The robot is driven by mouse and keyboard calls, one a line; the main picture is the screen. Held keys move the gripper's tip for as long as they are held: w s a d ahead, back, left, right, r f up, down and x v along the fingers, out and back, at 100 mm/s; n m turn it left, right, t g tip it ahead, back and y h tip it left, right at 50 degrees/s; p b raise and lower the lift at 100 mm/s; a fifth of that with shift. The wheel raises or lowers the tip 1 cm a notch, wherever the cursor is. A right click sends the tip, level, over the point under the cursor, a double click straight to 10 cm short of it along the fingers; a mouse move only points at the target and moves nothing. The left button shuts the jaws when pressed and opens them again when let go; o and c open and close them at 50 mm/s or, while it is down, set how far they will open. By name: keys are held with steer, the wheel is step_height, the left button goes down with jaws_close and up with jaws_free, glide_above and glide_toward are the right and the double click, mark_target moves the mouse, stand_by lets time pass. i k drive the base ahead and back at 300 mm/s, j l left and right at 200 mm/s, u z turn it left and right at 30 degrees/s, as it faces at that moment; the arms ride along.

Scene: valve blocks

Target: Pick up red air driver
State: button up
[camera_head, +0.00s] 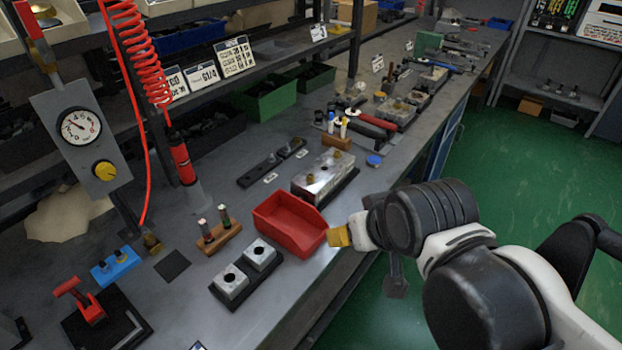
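The red air driver (182,160) hangs upright at the left of the bench, its lower tip near the bench top. A coiled red hose (140,50) runs above it. My gripper (342,236) is at the end of my arm on the right, seen from the side near the bench's front edge. It is well to the right of the driver and apart from it, with the red bin between them. The fingers do not show clearly, so I cannot tell whether they are open.
A red bin (290,224) sits near the front edge. Metal valve blocks (246,270) and a wooden holder (219,238) stand below the driver. A gauge panel (80,140) is to its left, and green bins (264,98) are behind. Green floor (520,170) is clear at right.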

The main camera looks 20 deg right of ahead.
mark_target(179, 152)
steer(key=i+j+z, duration=0.1)
steer(key=j+z, duration=0.75)
